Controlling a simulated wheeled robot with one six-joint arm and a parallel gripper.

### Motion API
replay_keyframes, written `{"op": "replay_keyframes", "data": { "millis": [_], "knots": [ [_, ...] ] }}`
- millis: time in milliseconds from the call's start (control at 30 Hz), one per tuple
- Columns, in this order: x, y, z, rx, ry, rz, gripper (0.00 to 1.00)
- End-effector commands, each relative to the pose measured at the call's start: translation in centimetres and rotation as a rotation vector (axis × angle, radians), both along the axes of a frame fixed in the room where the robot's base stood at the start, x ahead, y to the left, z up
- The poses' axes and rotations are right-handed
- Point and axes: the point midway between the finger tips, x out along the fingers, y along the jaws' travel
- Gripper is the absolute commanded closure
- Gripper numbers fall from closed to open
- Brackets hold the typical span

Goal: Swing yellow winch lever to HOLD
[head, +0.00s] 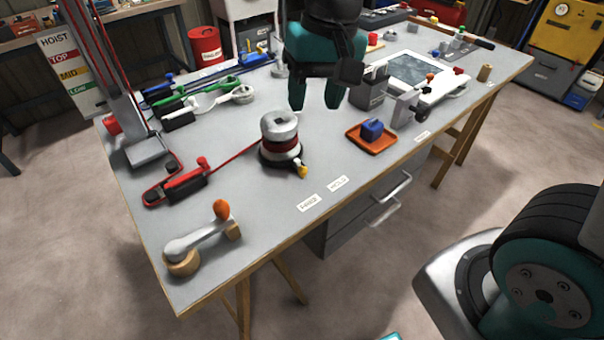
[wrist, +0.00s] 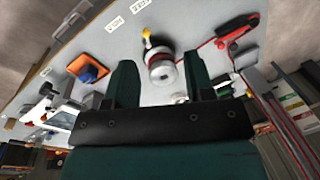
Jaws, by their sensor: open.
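The winch (head: 281,126) is a grey-topped drum with a red and white band on a dark base, standing on the grey workbench. Its short yellow lever (head: 302,171) sticks out low on the front side, pointing toward the bench's front edge. Two white labels lie in front: one seems to read HOLD (head: 338,184), the other (head: 308,203) is hard to read. My gripper (head: 314,106) is open and empty, fingers down, behind and above the winch, apart from it. In the wrist view, the winch (wrist: 160,68) and lever (wrist: 147,36) show between and beyond my open fingers.
A red line runs from the winch to a red block (head: 184,184) at left. An orange tray (head: 371,139) with a blue block stands at right, beside a grey bin (head: 368,96). Bench around the labels is clear.

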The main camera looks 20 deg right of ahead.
Motion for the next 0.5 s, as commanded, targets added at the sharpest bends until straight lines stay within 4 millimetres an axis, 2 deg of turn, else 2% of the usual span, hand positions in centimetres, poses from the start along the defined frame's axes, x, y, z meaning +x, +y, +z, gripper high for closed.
{"op": "replay_keyframes", "data": {
  "millis": [33,100,200,333,500],
  "knots": [
    [2.5,-0.3,-3.1,-0.033,0.021,-0.104,0.51],
    [5.4,-0.8,-5.1,-0.074,0.04,-0.251,0.51],
    [8.3,-1.5,-7.1,-0.117,0.056,-0.41,0.51],
    [9.9,-2.0,-8.4,-0.142,0.062,-0.513,0.51],
    [10.0,-2.1,-10.3,-0.147,0.067,-0.527,0.51]
  ]
}}
